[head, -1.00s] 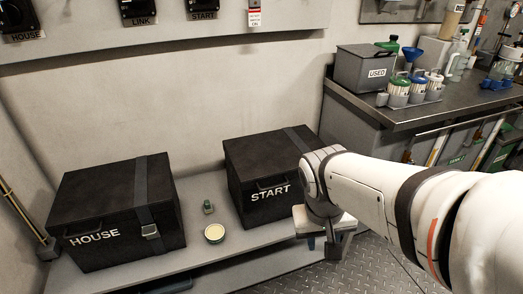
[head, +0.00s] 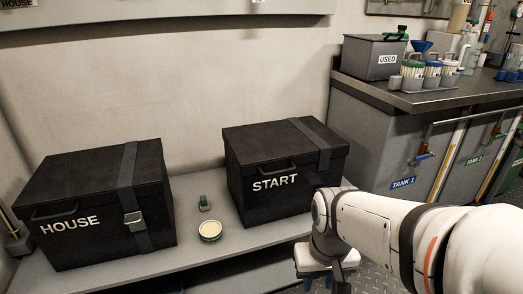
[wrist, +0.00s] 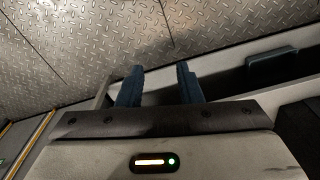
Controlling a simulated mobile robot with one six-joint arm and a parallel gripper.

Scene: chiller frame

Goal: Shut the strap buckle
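The black HOUSE box (head: 80,210) stands at the left of the low shelf, with a dark strap (head: 127,185) over its lid and front. A metal strap buckle (head: 134,221) sits on the strap's front; whether it is latched is too small to tell. The black START box (head: 265,180) also has a strap (head: 310,135); its lower front is hidden behind my arm. My gripper (head: 327,286) points down in front of the START box, right of the HOUSE buckle. In the wrist view its two blue fingers (wrist: 160,85) are apart with nothing between them.
A round pale-topped tin (head: 210,231) and a small green item (head: 204,203) stand on the shelf (head: 185,252) between the boxes. A steel counter (head: 430,98) with a grey USED bin (head: 372,58) is at the right. Metal tread floor (wrist: 80,50) lies below my gripper.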

